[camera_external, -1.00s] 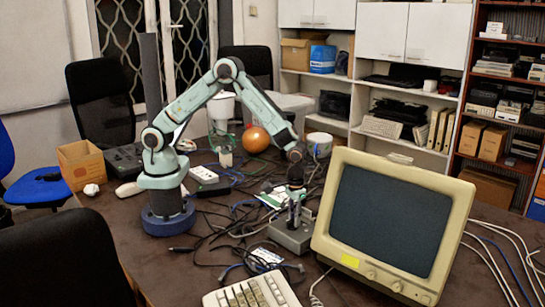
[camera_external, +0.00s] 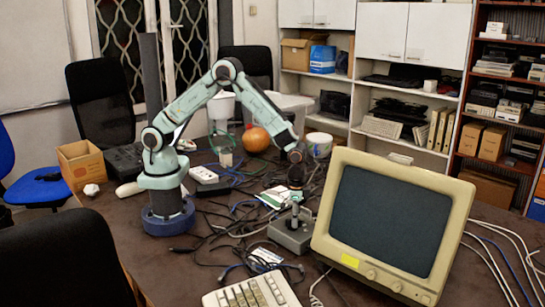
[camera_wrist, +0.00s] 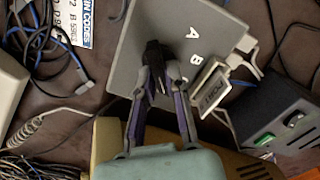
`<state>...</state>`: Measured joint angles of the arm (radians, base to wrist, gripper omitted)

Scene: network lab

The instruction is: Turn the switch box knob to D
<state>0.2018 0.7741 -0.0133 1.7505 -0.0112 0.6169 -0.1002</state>
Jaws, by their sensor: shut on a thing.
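The grey switch box (camera_external: 288,237) stands on the table left of the old monitor, with my gripper (camera_external: 296,212) pointing down onto its top. In the wrist view the box's grey face (camera_wrist: 128,62) shows the letters A and B to the right of the black knob (camera_wrist: 155,50). The fingers of my gripper (camera_wrist: 160,74) close in on both sides of the knob and are shut on it.
The beige monitor (camera_external: 392,220) stands close on the right of the box. A keyboard (camera_external: 252,294) lies in front, and loose cables (camera_external: 220,245) cover the table around it. A connector plug (camera_wrist: 211,90) sits at the box's edge.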

